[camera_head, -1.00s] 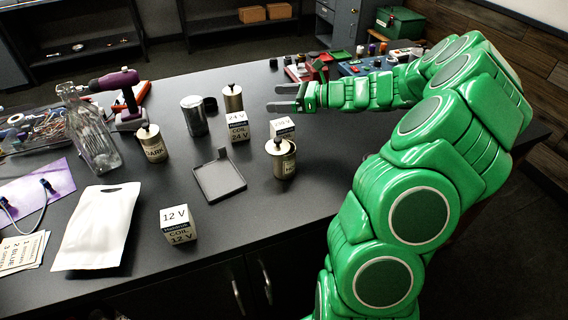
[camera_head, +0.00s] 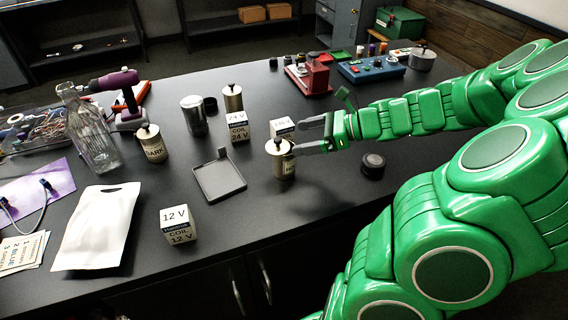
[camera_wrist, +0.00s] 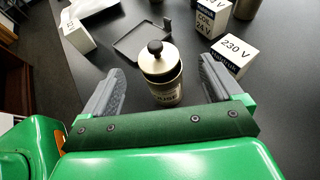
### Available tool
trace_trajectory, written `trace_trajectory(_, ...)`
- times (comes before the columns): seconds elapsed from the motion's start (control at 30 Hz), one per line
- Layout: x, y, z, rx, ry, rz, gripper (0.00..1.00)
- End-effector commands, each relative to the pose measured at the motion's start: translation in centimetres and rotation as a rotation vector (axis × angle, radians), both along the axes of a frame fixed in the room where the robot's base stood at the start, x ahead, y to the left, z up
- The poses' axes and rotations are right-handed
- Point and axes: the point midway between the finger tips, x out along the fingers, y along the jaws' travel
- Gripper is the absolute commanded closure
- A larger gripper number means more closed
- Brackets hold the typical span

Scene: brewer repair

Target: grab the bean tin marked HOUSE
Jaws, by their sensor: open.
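A cream tin with a silver lid and black knob (camera_head: 281,160) stands upright on the dark bench, right of the square tray. In the wrist view this tin (camera_wrist: 162,78) stands ahead, between the lines of my two fingers. The open fingers also show in the wrist view (camera_wrist: 160,85). A tin marked DARK (camera_head: 153,146) stands further left. Another knobbed tin (camera_head: 232,98) stands behind, its label not visible.
A 230 V box (camera_wrist: 236,54) stands close by one finger; a 24 V box (camera_head: 237,127) is behind. A square tray (camera_head: 219,195) and a 12 V box (camera_head: 178,225) lie left. A black round cap (camera_head: 373,164) sits right, under my arm. The front right bench is clear.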

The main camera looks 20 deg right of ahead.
Motion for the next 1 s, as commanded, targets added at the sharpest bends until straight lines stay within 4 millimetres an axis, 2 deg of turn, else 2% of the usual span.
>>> trace_trajectory(0.33, 0.0, 0.1, -3.5, 0.001, 0.002, 0.0, 0.07)
trace_trajectory(0.53, 0.1, 0.3, -4.2, 0.001, 0.0, 0.002, 0.07)
trace_trajectory(1.0, 1.6, 2.9, -5.6, 0.002, 0.001, 0.001, 0.07)
